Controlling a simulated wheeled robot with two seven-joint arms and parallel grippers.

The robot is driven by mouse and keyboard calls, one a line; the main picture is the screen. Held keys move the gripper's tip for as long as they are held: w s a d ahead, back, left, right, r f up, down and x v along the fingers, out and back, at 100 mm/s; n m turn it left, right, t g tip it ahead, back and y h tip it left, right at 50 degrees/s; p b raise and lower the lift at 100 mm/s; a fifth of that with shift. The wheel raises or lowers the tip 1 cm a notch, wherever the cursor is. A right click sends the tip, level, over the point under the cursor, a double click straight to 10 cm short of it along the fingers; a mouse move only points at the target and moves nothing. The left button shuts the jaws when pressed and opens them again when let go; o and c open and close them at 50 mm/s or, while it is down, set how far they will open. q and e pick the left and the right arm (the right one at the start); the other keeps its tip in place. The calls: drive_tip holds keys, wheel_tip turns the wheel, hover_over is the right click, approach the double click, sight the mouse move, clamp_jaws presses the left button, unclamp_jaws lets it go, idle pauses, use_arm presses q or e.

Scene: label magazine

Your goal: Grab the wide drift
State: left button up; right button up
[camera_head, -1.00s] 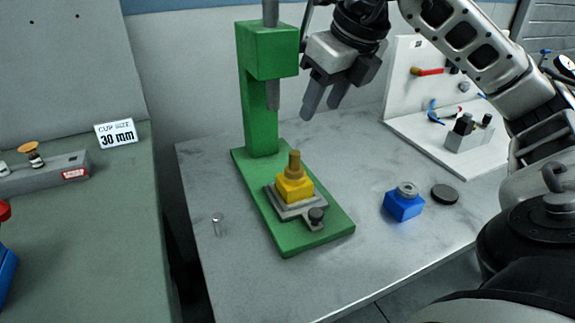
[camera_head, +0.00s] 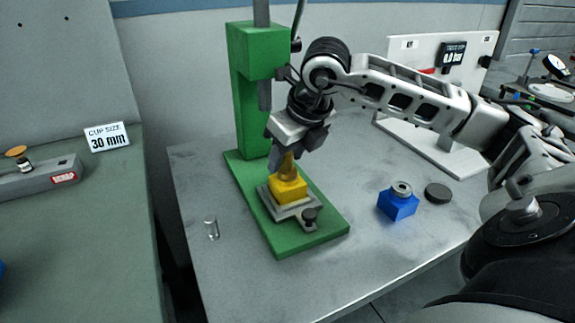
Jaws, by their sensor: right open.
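A brass stepped piece, which looks like the wide drift (camera_head: 286,165), stands upright on a yellow block (camera_head: 289,188). The block sits in a grey fixture on the base of the green press (camera_head: 330,228). My right gripper (camera_head: 285,156) is open and points down at the top of the brass piece. One finger shows beside the piece's left side; the other finger is hard to make out. I cannot tell whether the fingers touch it. My left gripper is not in view.
The press ram (camera_head: 264,95) hangs close behind my right gripper. A small metal pin (camera_head: 211,228) stands at the left of the table. A blue block with a metal ring (camera_head: 398,203) and a dark disc (camera_head: 438,193) lie to the right. A white panel (camera_head: 425,60) stands behind.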

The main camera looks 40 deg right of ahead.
clamp_jaws()
